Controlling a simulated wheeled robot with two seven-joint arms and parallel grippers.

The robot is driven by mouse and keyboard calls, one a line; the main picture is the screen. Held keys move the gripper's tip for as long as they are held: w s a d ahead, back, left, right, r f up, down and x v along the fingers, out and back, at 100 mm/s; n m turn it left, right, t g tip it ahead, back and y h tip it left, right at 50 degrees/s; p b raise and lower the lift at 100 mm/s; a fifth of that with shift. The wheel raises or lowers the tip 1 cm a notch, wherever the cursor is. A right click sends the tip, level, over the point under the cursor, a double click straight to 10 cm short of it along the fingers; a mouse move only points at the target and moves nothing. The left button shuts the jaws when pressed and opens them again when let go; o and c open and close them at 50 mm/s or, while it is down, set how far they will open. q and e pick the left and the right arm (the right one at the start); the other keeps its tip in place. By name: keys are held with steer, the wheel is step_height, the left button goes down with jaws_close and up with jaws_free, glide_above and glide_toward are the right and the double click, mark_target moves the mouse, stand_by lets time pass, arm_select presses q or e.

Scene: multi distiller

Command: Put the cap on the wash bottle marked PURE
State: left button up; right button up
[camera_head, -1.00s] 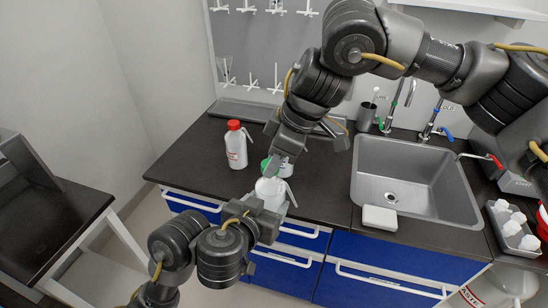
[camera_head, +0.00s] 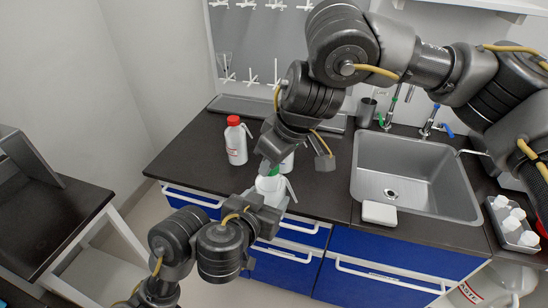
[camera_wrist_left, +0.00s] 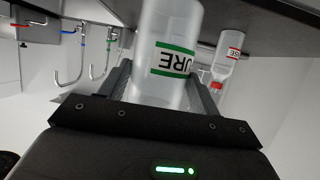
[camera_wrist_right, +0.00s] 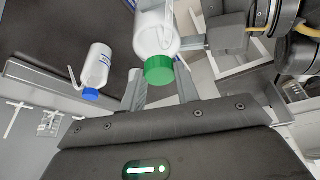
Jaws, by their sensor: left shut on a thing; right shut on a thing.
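The wash bottle, white with a green-edged label reading "URE" in the left wrist view (camera_wrist_left: 160,85), is held upright in my left gripper (camera_head: 267,194); it also shows in the head view (camera_head: 267,185). My left gripper is shut on its body above the counter's front edge. My right gripper (camera_wrist_right: 160,80) is shut on the green cap (camera_wrist_right: 158,70), which sits at the bottle's mouth. The cap also shows just under the right gripper in the head view (camera_head: 274,171). I cannot tell whether the cap is fully seated.
A red-capped bottle (camera_head: 235,142) stands on the counter to the left.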

steer(key=m, duration=0.2)
steer(key=m+t+h, duration=0.1)
steer(key=m, duration=0.1)
steer(key=shift+s+a, duration=0.15)
steer(key=shift+a, duration=0.05)
steer(key=o, duration=1)
steer(key=shift+r, duration=0.15)
steer(key=shift+r, duration=2.2)
steer(key=shift+c, duration=0.2)
